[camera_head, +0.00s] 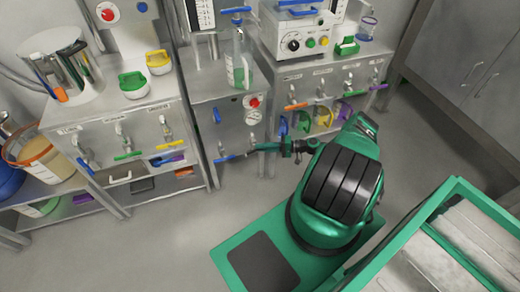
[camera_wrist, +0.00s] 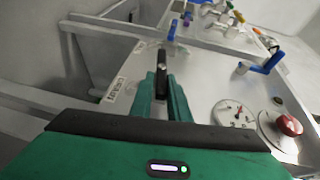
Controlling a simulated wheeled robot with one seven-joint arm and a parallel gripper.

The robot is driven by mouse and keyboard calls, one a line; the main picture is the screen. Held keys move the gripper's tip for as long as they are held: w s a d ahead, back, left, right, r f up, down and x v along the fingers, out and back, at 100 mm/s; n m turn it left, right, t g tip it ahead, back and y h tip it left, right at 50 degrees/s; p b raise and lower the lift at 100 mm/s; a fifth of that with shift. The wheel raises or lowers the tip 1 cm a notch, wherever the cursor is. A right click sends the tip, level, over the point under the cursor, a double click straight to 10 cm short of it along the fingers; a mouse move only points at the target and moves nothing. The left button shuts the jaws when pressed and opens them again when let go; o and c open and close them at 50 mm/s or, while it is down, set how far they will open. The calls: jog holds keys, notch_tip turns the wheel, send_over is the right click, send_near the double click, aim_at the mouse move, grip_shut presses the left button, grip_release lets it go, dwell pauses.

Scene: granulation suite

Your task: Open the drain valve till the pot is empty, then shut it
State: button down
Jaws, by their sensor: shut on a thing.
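My gripper (camera_head: 251,151) is at the lower front of the middle steel cabinet (camera_head: 210,92). In the wrist view its two green fingers (camera_wrist: 160,88) are closed around a narrow dark and metallic piece, which looks like a valve lever; its far end sticks out beyond the fingertips. A blue lever (camera_head: 225,159) shows just left of the fingertips in the head view. I cannot tell whether it is the held piece. A clear vessel (camera_head: 239,66) with a green-marked label stands on the cabinet. Its liquid level is not clear, and no stream is visible.
A red knob (camera_head: 254,102) and a round gauge (camera_head: 253,117) are on the cabinet front; the gauge also shows in the wrist view (camera_wrist: 232,114). Benches with coloured valve levers flank the cabinet. A steel pot (camera_head: 62,68) stands at left. The floor at lower left is clear.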

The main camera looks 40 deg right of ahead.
jog(key=shift+d+f, duration=0.15)
jog(key=shift+f, duration=0.05)
dwell(0.3)
jog(key=c, duration=1.7)
grip_release()
jog(key=shift+r, duration=0.1)
jog(key=v, duration=1)
jog(key=shift+s+d, duration=0.25)
jog(key=shift+s, duration=0.1)
